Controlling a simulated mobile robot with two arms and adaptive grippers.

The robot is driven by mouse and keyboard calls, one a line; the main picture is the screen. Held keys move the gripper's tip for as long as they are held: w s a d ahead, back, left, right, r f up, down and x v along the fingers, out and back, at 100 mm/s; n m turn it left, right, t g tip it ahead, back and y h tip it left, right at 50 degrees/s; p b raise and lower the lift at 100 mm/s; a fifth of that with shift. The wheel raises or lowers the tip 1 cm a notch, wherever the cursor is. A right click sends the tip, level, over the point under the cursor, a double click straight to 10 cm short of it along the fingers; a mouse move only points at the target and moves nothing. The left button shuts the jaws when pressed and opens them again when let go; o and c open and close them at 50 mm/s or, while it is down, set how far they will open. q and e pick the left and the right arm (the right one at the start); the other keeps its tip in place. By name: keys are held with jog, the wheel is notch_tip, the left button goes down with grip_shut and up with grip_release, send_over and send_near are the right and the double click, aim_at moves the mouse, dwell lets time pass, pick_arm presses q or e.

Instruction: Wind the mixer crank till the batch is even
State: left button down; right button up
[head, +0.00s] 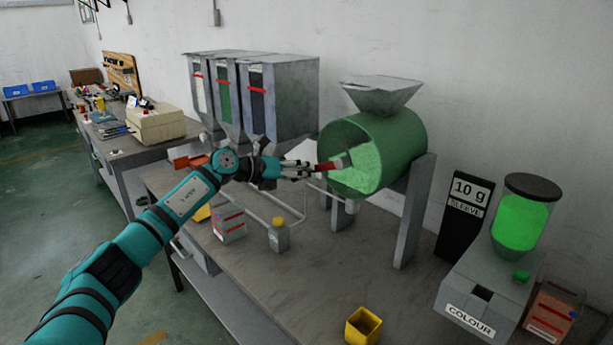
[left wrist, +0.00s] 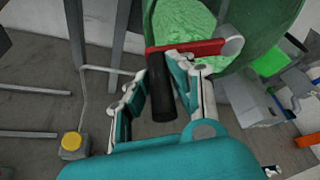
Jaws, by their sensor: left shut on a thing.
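The mixer is a green drum (head: 405,140) under a grey hopper (head: 382,95), on grey legs. Its open front shows a light green batch (head: 367,160), also visible in the left wrist view (left wrist: 190,22); it looks speckled, but I cannot tell how even it is. A red crank arm (head: 328,166) crosses the drum's front, and in the left wrist view it (left wrist: 195,48) runs from a pale hub (left wrist: 232,46) to a black handle (left wrist: 161,90). My left gripper (head: 300,170) is shut on the handle, with its fingers on either side. My right gripper is out of view.
Grey hoppers (head: 285,100) stand behind my arm. The colour dispenser (head: 485,295) and black sleeve box (head: 463,215) are at right. The bench's middle is clear.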

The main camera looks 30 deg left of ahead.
pick_arm(q)
jog(key=shift+w+a+r+m+y+p, duration=0.1)
jog(key=shift+a+r+m+y+p, duration=0.15)
jog(key=shift+r+m+p, duration=0.25)
jog(key=shift+w+a+r+m+y+p, duration=0.1)
jog(key=shift+r+m+y+p, duration=0.15)
jog(key=shift+r, duration=0.3)
jog(key=shift+a+r+p, duration=0.1)
jog(key=shift+r+p, duration=0.3)
jog(key=shift+r, duration=0.25)
jog(key=shift+r, duration=0.1)
jog(key=c, duration=1.2)
grip_release()
jog(key=shift+o, duration=0.2)
jog(key=shift+f, duration=0.2)
jog(key=v, duration=1.2)
